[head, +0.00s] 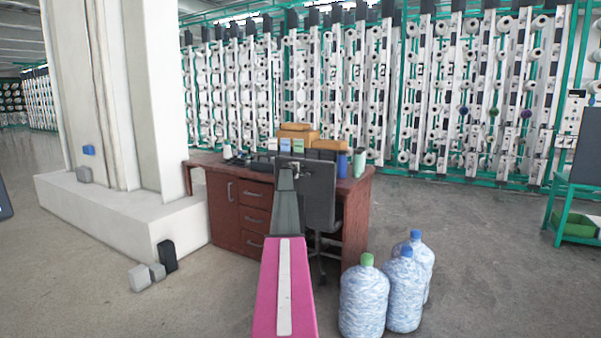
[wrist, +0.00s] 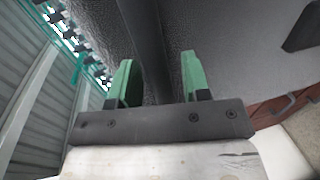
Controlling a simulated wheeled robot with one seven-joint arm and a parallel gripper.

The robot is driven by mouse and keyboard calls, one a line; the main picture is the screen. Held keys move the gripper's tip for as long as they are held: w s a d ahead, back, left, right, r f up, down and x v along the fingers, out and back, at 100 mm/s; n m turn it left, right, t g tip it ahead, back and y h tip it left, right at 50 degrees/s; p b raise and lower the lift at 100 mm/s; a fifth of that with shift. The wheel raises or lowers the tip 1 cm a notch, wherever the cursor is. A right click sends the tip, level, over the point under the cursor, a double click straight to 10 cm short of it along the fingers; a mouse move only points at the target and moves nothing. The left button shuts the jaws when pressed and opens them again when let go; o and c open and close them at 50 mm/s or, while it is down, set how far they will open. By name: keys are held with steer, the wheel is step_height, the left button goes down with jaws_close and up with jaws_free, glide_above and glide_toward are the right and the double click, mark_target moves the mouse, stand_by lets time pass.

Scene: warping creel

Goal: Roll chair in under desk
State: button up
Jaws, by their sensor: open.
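The dark grey office chair (head: 321,193) stands at the front of the reddish-brown desk (head: 238,207), near its right half. Its backrest rises above the desk top, and its lower part shows in front of the desk opening. My arm reaches forward to the backrest and hides part of the chair. In the wrist view, my gripper (wrist: 156,82) has its two green fingers apart. A dark upright bar (wrist: 147,45), seemingly part of the chair back, lies between them. I cannot tell whether the fingers touch it.
Several water bottles (head: 363,300) stand on the floor right of the chair. A white pillar with a broad base (head: 125,210) stands left of the desk. Small blocks (head: 139,278) lie on the floor at left. Boxes (head: 298,137) sit on the desk.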

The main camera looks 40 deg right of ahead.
steer(key=v, duration=1)
steer(key=shift+s+a, duration=0.2)
steer(key=shift+a, duration=0.05)
